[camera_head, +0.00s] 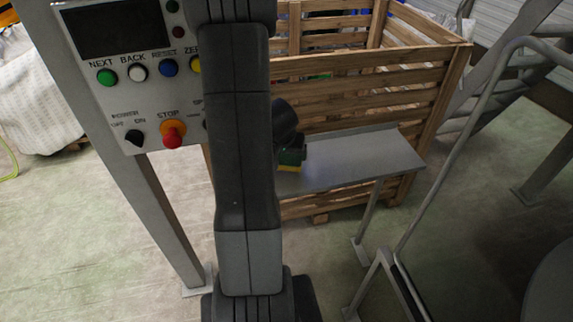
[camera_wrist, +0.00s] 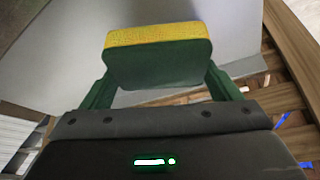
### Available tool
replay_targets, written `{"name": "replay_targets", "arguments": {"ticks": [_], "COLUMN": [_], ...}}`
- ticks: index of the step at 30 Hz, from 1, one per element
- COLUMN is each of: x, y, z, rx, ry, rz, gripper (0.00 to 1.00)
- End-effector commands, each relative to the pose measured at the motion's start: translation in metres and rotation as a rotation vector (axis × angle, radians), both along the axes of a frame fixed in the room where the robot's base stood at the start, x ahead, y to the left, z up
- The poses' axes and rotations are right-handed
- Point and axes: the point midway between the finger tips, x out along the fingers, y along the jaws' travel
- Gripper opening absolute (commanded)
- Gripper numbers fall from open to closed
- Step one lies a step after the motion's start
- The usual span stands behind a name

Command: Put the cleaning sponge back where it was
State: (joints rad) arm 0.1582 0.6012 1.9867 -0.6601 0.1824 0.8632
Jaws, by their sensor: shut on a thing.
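The cleaning sponge (camera_wrist: 158,58) is green with a yellow face, and it sits between the two green fingers of my gripper (camera_wrist: 160,80) in the wrist view. My gripper is shut on it. In the head view the sponge's yellow edge (camera_head: 288,168) shows just below my gripper (camera_head: 291,157), at the left part of a grey metal shelf (camera_head: 355,160). My arm hides part of the shelf there. I cannot tell whether the sponge touches the shelf or is a little above it.
A slatted wooden crate (camera_head: 440,95) stands behind the shelf. A control panel (camera_head: 120,95) with coloured buttons and a red stop knob stands at the left. A metal handrail (camera_head: 440,170) rises at the right. The right part of the shelf is bare.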

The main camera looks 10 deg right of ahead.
Motion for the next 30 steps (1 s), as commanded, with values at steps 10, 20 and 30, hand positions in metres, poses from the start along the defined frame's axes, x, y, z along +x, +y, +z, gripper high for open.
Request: {"name": "replay_targets", "arguments": {"ticks": [10, 20, 30], "x": [0.0, 0.0, 0.0], "y": [0.0, 0.0, 0.0], "z": [-0.034, -0.036, -0.035], "rx": [0.0, 0.0, 0.0], "ry": [0.001, 0.001, 0.001], "rz": [0.0, 0.0, 0.0], "gripper": [0.42, 0.42, 1.0]}}
